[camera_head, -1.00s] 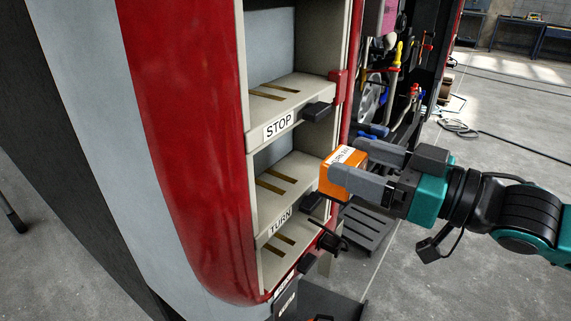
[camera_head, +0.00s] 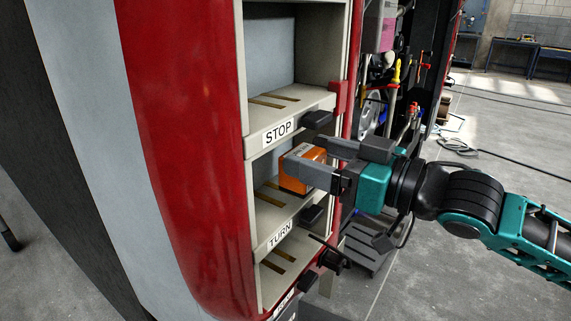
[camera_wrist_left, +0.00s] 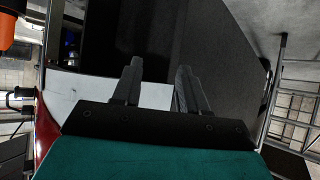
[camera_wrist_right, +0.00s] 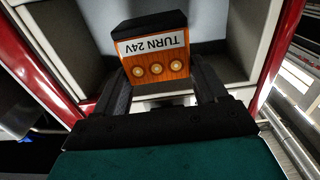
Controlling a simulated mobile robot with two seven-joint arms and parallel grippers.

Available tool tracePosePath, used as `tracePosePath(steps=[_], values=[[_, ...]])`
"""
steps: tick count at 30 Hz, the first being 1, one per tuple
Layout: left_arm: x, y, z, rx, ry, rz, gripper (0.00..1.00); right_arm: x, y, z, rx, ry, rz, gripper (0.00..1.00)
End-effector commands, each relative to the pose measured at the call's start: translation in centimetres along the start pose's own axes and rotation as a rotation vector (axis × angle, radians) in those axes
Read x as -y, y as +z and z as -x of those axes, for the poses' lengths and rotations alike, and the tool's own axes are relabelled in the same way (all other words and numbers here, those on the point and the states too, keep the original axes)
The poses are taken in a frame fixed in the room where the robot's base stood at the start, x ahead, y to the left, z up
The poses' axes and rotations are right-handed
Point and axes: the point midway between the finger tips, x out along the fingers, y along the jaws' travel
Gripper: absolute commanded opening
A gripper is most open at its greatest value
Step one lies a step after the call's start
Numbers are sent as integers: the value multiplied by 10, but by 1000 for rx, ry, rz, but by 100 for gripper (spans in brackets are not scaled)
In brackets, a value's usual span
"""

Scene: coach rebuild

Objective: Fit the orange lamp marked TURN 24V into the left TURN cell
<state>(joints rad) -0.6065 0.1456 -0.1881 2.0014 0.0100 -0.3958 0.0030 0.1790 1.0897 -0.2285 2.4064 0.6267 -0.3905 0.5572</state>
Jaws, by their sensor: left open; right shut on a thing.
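The orange lamp (camera_head: 297,168) is held in my right gripper (camera_head: 318,166) at the mouth of the cell above the TURN label. In the right wrist view the lamp (camera_wrist_right: 155,55) shows its TURN 24V label, upside down, and a row of round contacts. The gripper's fingers are closed on its sides. The TURN cell (camera_head: 268,215) has brass strips on its floor, partly hidden by the lamp, and a black latch at its front right. My left gripper (camera_wrist_left: 155,92) is open and empty in the left wrist view; it is not in the head view.
The STOP cell (camera_head: 272,118) is directly above, empty, with a black latch (camera_head: 316,119) at its lip. Another cell with brass strips (camera_head: 279,262) lies below. The red coach panel (camera_head: 185,150) is at left. Hoses and tools hang behind the lamp frame.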

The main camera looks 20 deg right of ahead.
Motion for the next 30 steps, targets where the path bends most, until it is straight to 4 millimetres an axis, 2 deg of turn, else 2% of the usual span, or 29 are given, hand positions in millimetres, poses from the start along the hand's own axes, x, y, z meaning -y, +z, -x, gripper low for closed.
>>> tracePosePath(steps=[7,12,16,22,30], values=[[4,5,3,16,-8,-3,43,0,-3,-38,-8,0,-3,38],[4,6,4,16,-10,-3,43,0,-2,-54,-4,0,-1,38],[4,7,3,15,-11,-3,43,0,6,-56,1,-1,-1,38],[4,12,-1,19,-8,1,43,1,34,-55,2,-1,-3,38],[2,6,1,10,-3,2,43,0,35,-55,-1,-1,0,38]])
